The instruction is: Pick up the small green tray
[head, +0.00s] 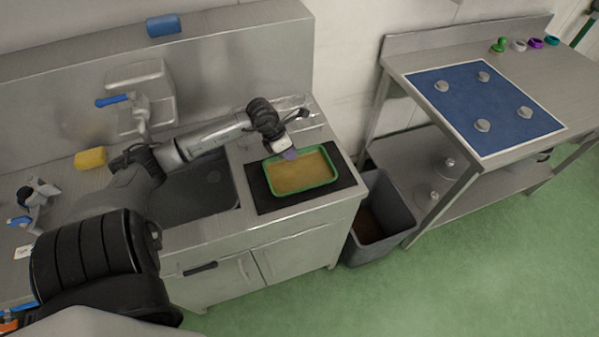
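The small green tray (308,187) lies on a black mat (262,195) on the steel counter, right of the sink. Its inside is filled with a flat yellow-brown surface; I cannot tell what it is. My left gripper (289,151) reaches in from the left and is at the tray's far rim, overlapping it in the picture. A purple-tinted tip points down there. I cannot tell whether it touches the rim or how far apart the fingers are. My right gripper is not in view.
The sink (200,190) with its tap (140,112) lies left of the mat. A grey bin (386,205) stands right of the counter. A steel table (405,66) with a blue board (470,125) stands beyond.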

